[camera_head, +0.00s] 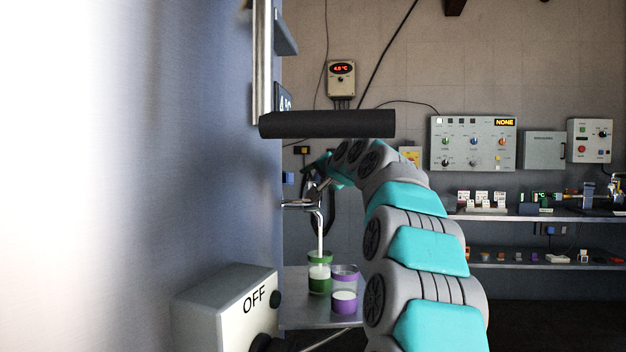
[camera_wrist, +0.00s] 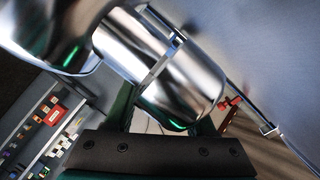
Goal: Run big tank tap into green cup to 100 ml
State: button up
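The green cup (camera_head: 319,273) stands on a small metal shelf (camera_head: 299,311) beside the tank (camera_head: 150,140). A white stream runs from the tap spout (camera_head: 318,208) down into it. White liquid shows inside the cup; its scale is too small to read. My gripper (camera_head: 318,187) is at the tap, above and beside the spout. In the wrist view, shiny metal tap parts (camera_wrist: 178,85) fill the space ahead of my gripper (camera_wrist: 163,122). The fingertips are largely hidden, so their grip on the tap lever is unclear.
A purple cup (camera_head: 344,290) with white liquid stands close to the right of the green cup. A box marked OFF (camera_head: 225,308) is in the left foreground. A dark horizontal bar (camera_head: 327,124) crosses above. Wall shelves (camera_head: 540,214) hold small items at right.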

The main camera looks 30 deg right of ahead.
dwell(0.3)
jog(key=v, duration=0.7)
jog(key=shift+s, duration=0.4)
jog(key=shift+a, duration=0.1)
dwell(6.5)
